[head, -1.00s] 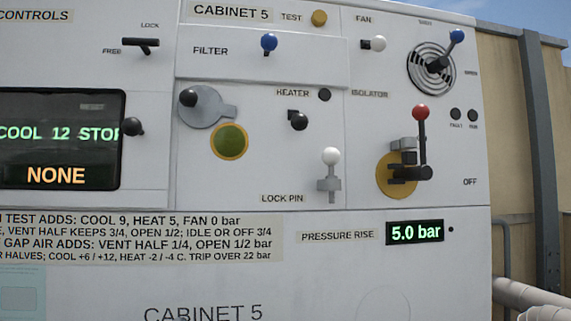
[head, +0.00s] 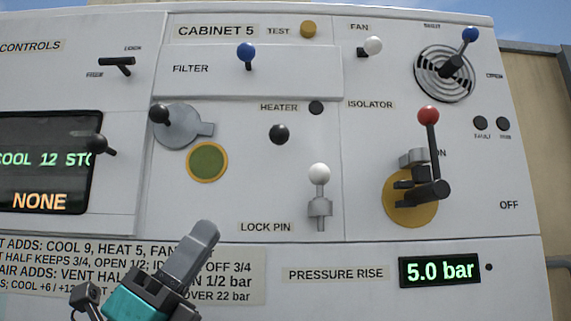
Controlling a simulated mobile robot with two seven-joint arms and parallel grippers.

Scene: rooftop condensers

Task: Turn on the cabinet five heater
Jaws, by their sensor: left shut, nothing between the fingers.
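The heater switch is a black round knob (head: 279,134) under the HEATER label (head: 279,107) on the cabinet 5 panel. Its stem is hidden behind the knob, so I cannot tell its position. A small round lamp (head: 316,107) beside the label is dark. My left gripper (head: 206,232) is at the lower left of the head view, shut and empty, pointing up toward the panel. In the picture it is below and left of the heater knob, apart from it, and covers part of the text plate. My right gripper is not in view.
The white lock pin (head: 319,175) and red-knobbed isolator lever (head: 429,140), up by ON, stand right of the heater. A grey disc with a black knob (head: 160,113) and a green round button (head: 207,162) are left. The pressure display (head: 439,270) reads 5.0 bar.

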